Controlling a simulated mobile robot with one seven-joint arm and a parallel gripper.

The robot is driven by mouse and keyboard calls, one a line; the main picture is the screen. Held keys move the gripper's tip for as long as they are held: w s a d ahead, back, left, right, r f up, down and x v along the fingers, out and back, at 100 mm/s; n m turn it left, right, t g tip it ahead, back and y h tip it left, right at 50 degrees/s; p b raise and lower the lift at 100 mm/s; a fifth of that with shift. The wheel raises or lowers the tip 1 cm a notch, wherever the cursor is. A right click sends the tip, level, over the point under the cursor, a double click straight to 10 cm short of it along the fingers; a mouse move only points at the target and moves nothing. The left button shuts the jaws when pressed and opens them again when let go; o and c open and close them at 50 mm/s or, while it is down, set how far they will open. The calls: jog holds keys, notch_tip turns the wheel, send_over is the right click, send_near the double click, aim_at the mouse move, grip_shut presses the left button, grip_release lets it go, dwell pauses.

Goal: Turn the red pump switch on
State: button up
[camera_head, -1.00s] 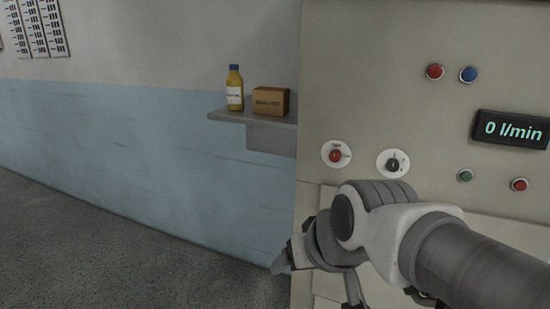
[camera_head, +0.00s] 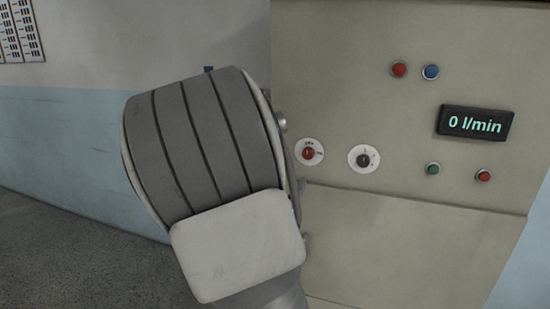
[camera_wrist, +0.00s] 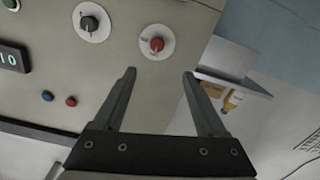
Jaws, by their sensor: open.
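The red pump switch (camera_head: 308,153) is a red knob on a round white plate, set in the beige panel. It is upper middle in the wrist view (camera_wrist: 157,44), beyond my fingertips and roughly in line with the gap between them. My gripper (camera_wrist: 160,73) is open and empty, with both fingers apart and not visibly touching the knob. In the head view my arm covers the area left of the switch and hides the gripper. The knob's exact pointer setting is too small to read.
A black knob (camera_head: 364,160) on a similar plate sits right of the red one. Red (camera_head: 399,69), blue (camera_head: 431,72) and green (camera_head: 433,169) buttons and a display reading 0 l/min (camera_head: 475,123) are further right. A shelf (camera_wrist: 232,82) with a bottle (camera_wrist: 232,100) and box is beside the panel.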

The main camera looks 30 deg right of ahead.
send_near(307, 155)
jog(key=x, duration=0.7)
jog(key=shift+w+d, duration=0.3)
grip_shut()
